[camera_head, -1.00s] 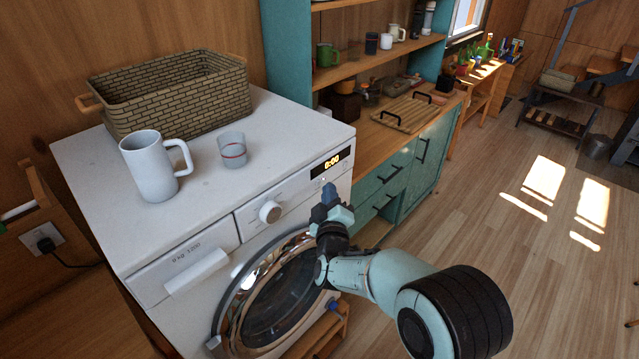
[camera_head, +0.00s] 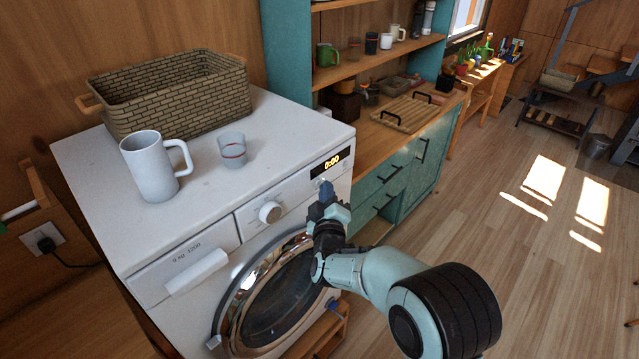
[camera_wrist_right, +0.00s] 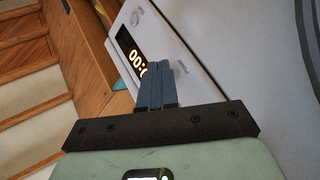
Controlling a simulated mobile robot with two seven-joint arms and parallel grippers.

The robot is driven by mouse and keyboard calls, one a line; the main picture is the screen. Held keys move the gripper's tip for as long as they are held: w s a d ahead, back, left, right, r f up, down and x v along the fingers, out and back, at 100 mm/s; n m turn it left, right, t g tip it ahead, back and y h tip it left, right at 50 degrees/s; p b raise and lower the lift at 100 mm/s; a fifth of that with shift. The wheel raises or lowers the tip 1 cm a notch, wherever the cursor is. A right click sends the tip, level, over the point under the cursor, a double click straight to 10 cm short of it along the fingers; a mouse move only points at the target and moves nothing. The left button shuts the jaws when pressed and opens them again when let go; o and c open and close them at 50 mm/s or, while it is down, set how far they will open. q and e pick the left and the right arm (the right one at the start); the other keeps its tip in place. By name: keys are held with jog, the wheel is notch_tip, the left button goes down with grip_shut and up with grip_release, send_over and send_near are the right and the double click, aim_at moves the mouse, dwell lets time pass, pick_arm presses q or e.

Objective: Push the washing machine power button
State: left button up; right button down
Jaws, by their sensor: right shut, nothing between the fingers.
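The white washing machine (camera_head: 215,185) stands at the left, with a lit display (camera_head: 331,163) reading 0:00 and a round dial (camera_head: 270,212) on its front panel. The display also shows in the wrist view (camera_wrist_right: 131,52), partly behind the fingers. My right gripper (camera_head: 326,189) is shut and empty, its blue fingertips just below the display and close to the panel; contact cannot be told. In the wrist view, a small control (camera_wrist_right: 182,68) lies beside the fingertips (camera_wrist_right: 152,66) and a round one (camera_wrist_right: 138,18) beyond the display. Neither is clearly marked as power. My left gripper is out of view.
A woven basket (camera_head: 180,100), a white mug (camera_head: 150,165) and a small glass (camera_head: 232,149) stand on the machine's top. A teal cabinet (camera_head: 405,185) with black handles adjoins on the right. The wooden floor (camera_head: 480,235) to the right is open.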

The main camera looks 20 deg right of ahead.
jog(key=shift+w, duration=0.15)
dwell(0.3)
jog(key=shift+s+d, duration=0.15)
jog(key=shift+s, duration=0.45)
jog(key=shift+s, duration=0.1)
jog(key=s, duration=0.1)
jog(key=s+d, duration=0.1)
jog(key=s, duration=0.1)
jog(key=s+d, duration=0.1)
jog(key=s, duration=0.1)
jog(key=shift+s+d+b, duration=0.15)
jog(key=shift+b, duration=0.15)
